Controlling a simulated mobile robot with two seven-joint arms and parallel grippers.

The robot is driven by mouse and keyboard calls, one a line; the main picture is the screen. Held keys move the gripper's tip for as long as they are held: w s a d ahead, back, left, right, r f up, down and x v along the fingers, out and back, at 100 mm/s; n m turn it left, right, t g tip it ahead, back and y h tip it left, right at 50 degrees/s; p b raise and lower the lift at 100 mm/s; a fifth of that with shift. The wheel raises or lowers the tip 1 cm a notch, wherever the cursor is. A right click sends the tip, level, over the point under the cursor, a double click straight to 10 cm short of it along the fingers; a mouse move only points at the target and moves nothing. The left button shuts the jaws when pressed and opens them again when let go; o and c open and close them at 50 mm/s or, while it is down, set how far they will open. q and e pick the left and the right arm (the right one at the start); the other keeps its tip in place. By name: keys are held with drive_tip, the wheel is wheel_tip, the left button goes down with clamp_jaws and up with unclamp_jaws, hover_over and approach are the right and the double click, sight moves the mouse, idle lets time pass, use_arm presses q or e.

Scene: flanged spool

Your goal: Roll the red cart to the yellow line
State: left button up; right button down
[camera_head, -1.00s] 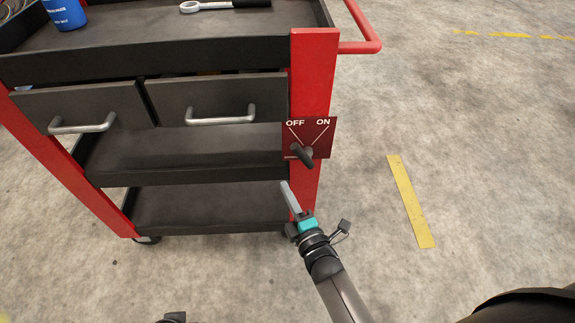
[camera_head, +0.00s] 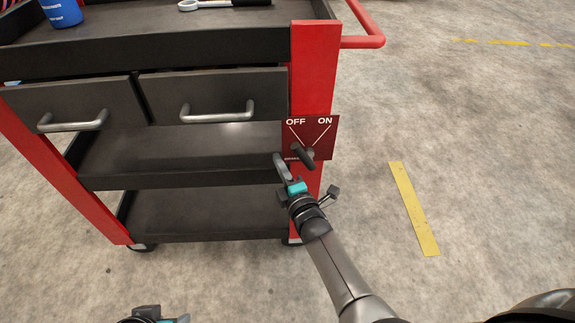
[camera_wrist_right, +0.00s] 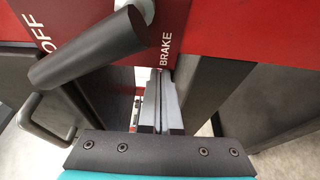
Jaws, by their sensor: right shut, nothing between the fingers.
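The red cart (camera_head: 313,70) with dark shelves and two drawers stands at the left in the head view. A red OFF/ON plate (camera_head: 325,130) on its right front post carries a black lever (camera_head: 302,153); the lever (camera_wrist_right: 85,48) also crosses the upper left of the right wrist view, where the plate reads BRAKE. My right gripper (camera_head: 279,160) is shut and empty, its tips just left of the lever; contact is unclear. In the wrist view its fingers (camera_wrist_right: 160,105) lie beside the lever. My left gripper (camera_head: 155,317) is partly cut off at the bottom edge. A yellow line (camera_head: 414,208) lies right of the cart.
A red push handle (camera_head: 362,38) sticks out from the cart's upper right. A blue cup (camera_head: 62,11) and a wrench (camera_head: 222,4) are on its top. Another yellow line (camera_head: 510,41) lies farther back. The concrete floor between cart and near line is clear.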

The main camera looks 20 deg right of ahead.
drive_tip(key=shift+s+d, duration=0.25)
drive_tip(key=shift+d, duration=0.75)
